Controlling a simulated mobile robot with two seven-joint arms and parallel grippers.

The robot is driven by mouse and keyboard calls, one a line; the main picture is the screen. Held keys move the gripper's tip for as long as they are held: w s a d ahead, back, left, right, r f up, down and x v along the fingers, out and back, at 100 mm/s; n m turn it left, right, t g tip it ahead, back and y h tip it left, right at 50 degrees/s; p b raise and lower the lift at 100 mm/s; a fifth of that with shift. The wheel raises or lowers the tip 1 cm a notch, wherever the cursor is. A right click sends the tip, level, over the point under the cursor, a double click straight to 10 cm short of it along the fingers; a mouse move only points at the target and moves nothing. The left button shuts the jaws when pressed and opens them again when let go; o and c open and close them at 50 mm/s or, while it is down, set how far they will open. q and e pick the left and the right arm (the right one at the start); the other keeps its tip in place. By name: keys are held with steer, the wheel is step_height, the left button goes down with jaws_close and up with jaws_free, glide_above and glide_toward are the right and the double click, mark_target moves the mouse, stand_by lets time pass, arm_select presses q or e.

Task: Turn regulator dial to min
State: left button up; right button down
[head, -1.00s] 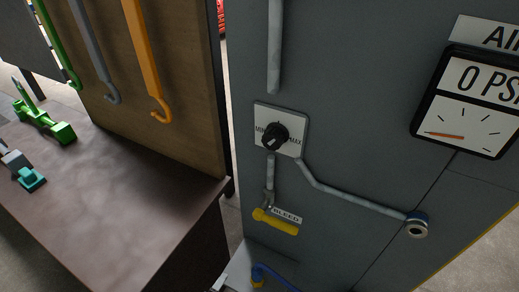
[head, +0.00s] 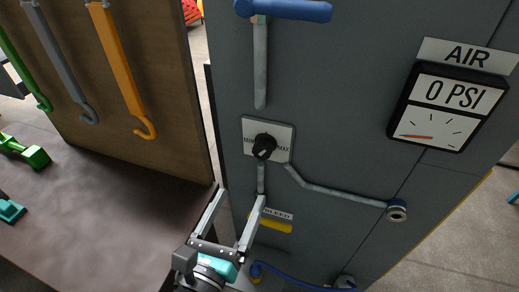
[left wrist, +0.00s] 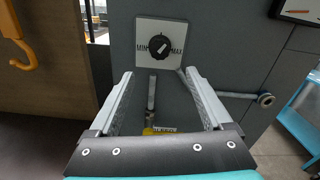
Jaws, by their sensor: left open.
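The black regulator dial (head: 264,146) sits on a white plate (head: 281,132) marked MIN and MAX on the grey cabinet. In the left wrist view the dial (left wrist: 159,46) is ahead of my fingers, and its white mark slants up to the right, toward the MAX side. My left gripper (head: 237,194) is open and empty, below the dial and apart from it. In the left wrist view its two fingers (left wrist: 163,75) are spread wide. My right gripper is not in view.
A yellow BLEED handle (head: 272,224) is below the dial, partly behind my left gripper. A gauge (head: 451,106) reads 0 PSI. A blue handle (head: 288,10) is above. A brown workbench (head: 95,215) and hook board (head: 175,100) stand left. A pipe (head: 335,193) runs right.

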mark_target(261, 154)
arm_select(q)
steer(key=p+x, duration=0.2)
steer(key=x, duration=1)
steer(key=shift+x, duration=0.85)
steer(key=shift+f, duration=0.1)
jaws_close()
